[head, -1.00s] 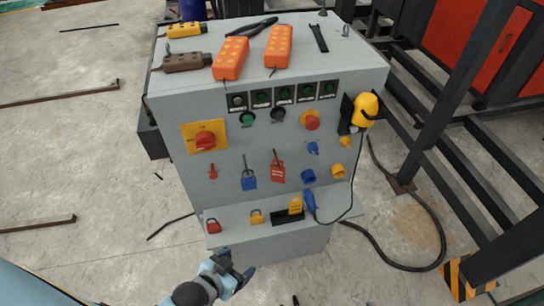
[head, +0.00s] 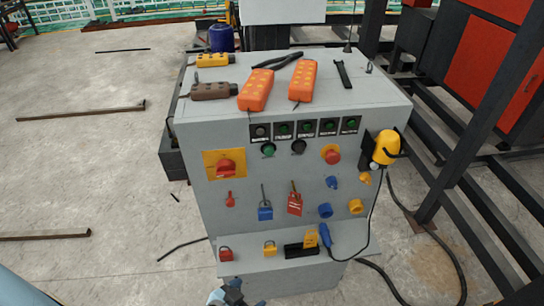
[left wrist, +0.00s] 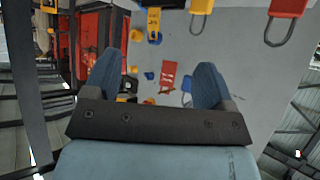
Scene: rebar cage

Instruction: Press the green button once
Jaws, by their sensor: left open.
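The round green button (head: 268,150) is on the upper front of the grey control cabinet (head: 300,115), below a row of small framed indicators (head: 304,128). A black round knob or button (head: 298,147) is just to its right. My left gripper (head: 238,290) is at the bottom edge of the head view, well below the green button and apart from it, partly cut off. In the left wrist view its two blue fingers (left wrist: 157,82) are spread with nothing between them. I cannot make out the green button in that view. My right gripper is not in view.
A red rotary switch (head: 225,168) on yellow and a red emergency button (head: 331,155) flank the button. Orange pendants (head: 303,82) lie on top. A yellow device (head: 386,147) hangs at the right, with dark steel framing beyond.

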